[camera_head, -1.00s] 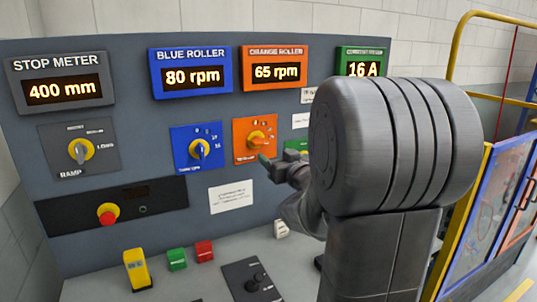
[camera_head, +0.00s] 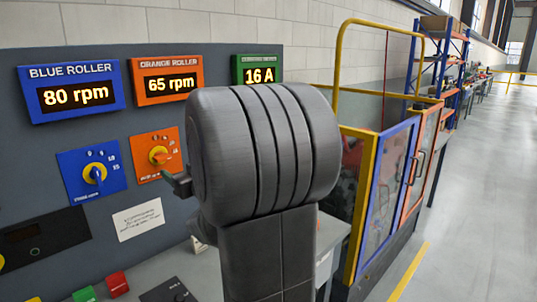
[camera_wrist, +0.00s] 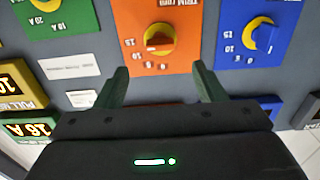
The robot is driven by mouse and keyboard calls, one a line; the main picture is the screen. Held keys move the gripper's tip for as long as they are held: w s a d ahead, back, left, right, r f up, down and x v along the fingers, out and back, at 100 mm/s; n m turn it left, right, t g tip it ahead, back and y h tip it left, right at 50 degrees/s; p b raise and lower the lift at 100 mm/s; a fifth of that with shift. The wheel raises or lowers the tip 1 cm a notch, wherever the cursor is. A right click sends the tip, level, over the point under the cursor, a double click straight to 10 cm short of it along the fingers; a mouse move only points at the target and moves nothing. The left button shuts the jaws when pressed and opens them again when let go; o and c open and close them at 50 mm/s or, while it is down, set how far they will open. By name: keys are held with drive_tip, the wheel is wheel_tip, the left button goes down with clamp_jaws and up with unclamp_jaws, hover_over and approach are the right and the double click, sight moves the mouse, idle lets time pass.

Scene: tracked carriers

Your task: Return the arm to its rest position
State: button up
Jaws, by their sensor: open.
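My gripper (camera_wrist: 161,68) is open and empty in the wrist view, its two dark green fingers apart. Between and beyond them is the orange dial plate (camera_wrist: 185,82) with its orange and yellow knob (camera_wrist: 159,40), with a visible gap to the knob. In the head view a finger of my gripper (camera_head: 178,183) shows at the lower right of the orange plate (camera_head: 143,150). My arm's thick dark link fills the middle of that view and hides most of the gripper.
A blue dial plate (camera_head: 70,180) is left of the orange one. Above are the blue roller display (camera_head: 72,88), orange roller display (camera_head: 154,80) and green display (camera_head: 258,69). A yellow-railed enclosure (camera_head: 345,60) stands close on the right, with open floor (camera_head: 480,200) beyond.

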sight(165, 160)
drive_tip(key=p+x, duration=0.2)
drive_tip(key=x, duration=0.9)
drive_tip(key=shift+d, duration=0.1)
